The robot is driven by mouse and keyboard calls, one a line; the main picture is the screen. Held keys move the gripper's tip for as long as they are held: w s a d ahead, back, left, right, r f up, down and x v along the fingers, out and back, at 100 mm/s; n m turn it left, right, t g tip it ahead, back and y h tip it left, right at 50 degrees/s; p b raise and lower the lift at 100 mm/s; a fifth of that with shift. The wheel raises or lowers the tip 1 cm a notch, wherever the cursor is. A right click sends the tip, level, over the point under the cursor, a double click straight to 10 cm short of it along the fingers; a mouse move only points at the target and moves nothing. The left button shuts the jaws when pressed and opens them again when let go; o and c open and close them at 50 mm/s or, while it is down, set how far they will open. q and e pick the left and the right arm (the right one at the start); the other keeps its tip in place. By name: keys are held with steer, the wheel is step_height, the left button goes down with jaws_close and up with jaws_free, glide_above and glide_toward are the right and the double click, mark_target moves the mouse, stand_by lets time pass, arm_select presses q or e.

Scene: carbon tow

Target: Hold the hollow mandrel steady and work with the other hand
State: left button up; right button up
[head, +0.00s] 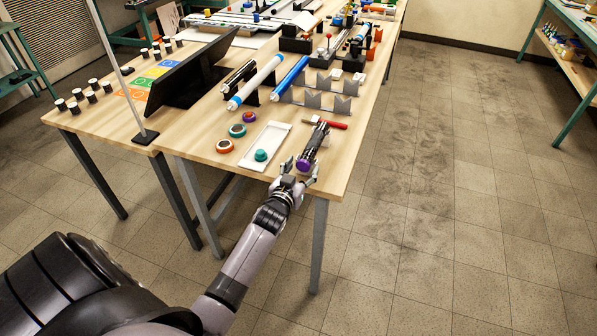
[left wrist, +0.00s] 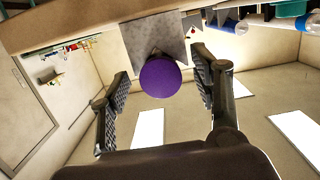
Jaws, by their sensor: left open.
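A dark cylinder (head: 313,144) with a purple end (head: 304,164) lies near the table's front right corner. I cannot tell whether it is the hollow mandrel. My left gripper (head: 293,181) is at its purple end, at the table's front edge. In the left wrist view the purple end (left wrist: 160,77) shows as a round disc between the two open fingers of my left gripper (left wrist: 163,88), with a gap on each side. A white tube with blue ends (head: 255,82) and a blue tube (head: 290,77) lie farther back. My right gripper is not in view.
A white tray (head: 270,137) holding a teal knob (head: 261,155) lies left of the cylinder. A red-handled brush (head: 327,122) and grey notched brackets (head: 322,102) lie behind it. A black panel (head: 188,74) stands at left. Floor right of the table is clear.

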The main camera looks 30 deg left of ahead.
arm_select(q)
steer(key=v, duration=1.2)
steer(key=s+d+f+m+g+h, duration=0.1)
steer(key=s+d+f+g, duration=0.2)
steer(key=f, duration=0.7)
steer(key=s+d+f+m+g+h, duration=0.1)
steer(key=s+d+f+g, duration=0.3)
steer(key=f, duration=0.7)
steer(key=s+d+f+m+h, duration=0.15)
steer(key=s+f, duration=0.35)
steer(key=f, duration=0.5)
steer(key=s+d+f+g, duration=0.1)
steer(key=s+f+g, duration=0.1)
steer(key=s+f, duration=0.3)
steer(key=s+f+m+g, duration=0.1)
steer(key=s+f+g, duration=0.2)
steer(key=s, duration=1.1)
steer(key=s+d+f+g, duration=0.1)
steer(key=s+f+g, duration=0.1)
steer(key=s+f, duration=0.6)
steer(key=s, duration=0.2)
steer(key=shift+s+d+f+m+g, duration=0.25)
steer(key=shift+d+f+m+g, duration=0.1)
steer(key=shift+g, duration=0.05)
